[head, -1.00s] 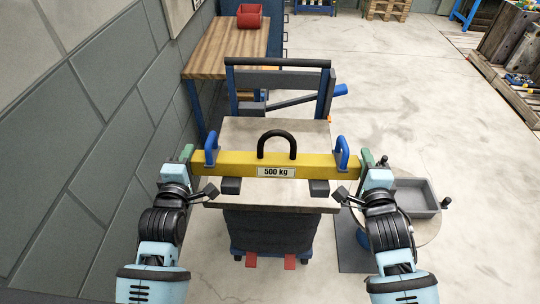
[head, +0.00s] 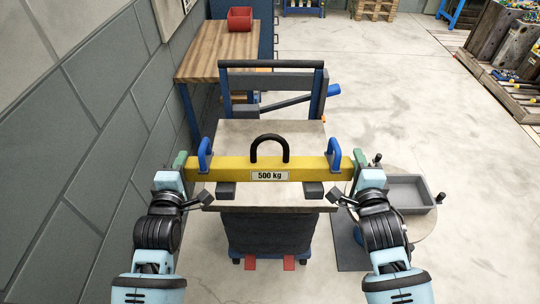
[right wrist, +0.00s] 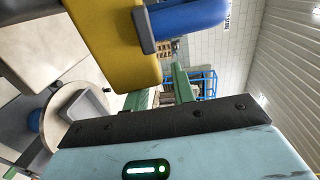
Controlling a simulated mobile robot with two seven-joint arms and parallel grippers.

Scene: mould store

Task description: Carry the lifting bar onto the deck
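The lifting bar (head: 240,170) is a yellow beam with a "500 kg" label, a black lifting eye and two blue handles. It lies level across the pale deck (head: 270,137) of a cart and appears to rest on two dark blocks (head: 312,189). My left gripper (head: 180,160) is at its left end, outside the left blue handle. My right gripper (head: 360,158) is at its right end, outside the other handle. In the right wrist view, the green fingers (right wrist: 162,93) stand apart beyond the bar's end (right wrist: 125,55), with no handle between them. The left fingers' gap is unclear.
A round stand with a grey tray (head: 408,194) is close on the right. A grey wall (head: 70,130) runs along the left. A wooden bench (head: 222,58) with a red bin (head: 240,19) stands behind. Pallets (head: 510,95) are at the far right; floor between is clear.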

